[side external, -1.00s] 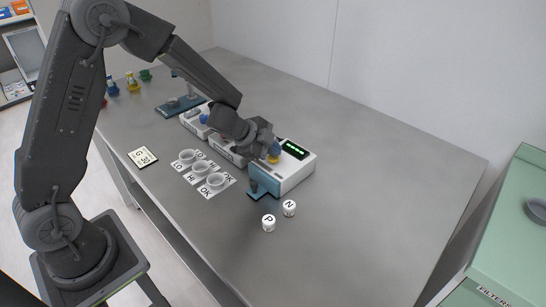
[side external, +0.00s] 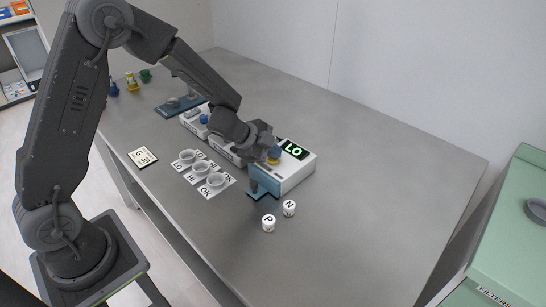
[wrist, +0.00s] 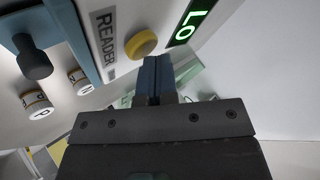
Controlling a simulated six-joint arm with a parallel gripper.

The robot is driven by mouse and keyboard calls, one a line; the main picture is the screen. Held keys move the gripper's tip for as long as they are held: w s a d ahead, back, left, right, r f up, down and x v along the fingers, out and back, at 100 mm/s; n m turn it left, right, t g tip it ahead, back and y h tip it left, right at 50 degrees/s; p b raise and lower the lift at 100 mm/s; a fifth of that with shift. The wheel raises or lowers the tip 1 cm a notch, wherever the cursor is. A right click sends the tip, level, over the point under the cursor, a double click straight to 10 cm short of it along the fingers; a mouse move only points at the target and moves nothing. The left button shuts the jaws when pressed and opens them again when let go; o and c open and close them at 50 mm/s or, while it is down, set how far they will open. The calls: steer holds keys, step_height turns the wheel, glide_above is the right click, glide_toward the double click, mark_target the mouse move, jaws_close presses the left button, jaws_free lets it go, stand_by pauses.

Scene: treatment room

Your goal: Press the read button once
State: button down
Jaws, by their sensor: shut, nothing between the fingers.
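The reader is a white box (side external: 298,174) with a blue front part (side external: 264,180), on the grey table. Its yellow read button (side external: 273,159) also shows in the wrist view (wrist: 141,44), beside the word READER.
Two white pots marked P (side external: 268,223) and N (side external: 289,208) stand in front of the reader. Several cups stand on labelled mats (side external: 222,190) to the left. A card (side external: 142,157) lies further left. A green cabinet (side external: 515,215) is at the right. The table's right side is clear.

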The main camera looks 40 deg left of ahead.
mark_target(272, 160)
stand_by(0.4)
steer(key=shift+r, duration=0.8)
steer(key=shift+r, duration=0.1)
steer(key=shift+r, duration=2.4)
steer(key=shift+r, duration=0.1)
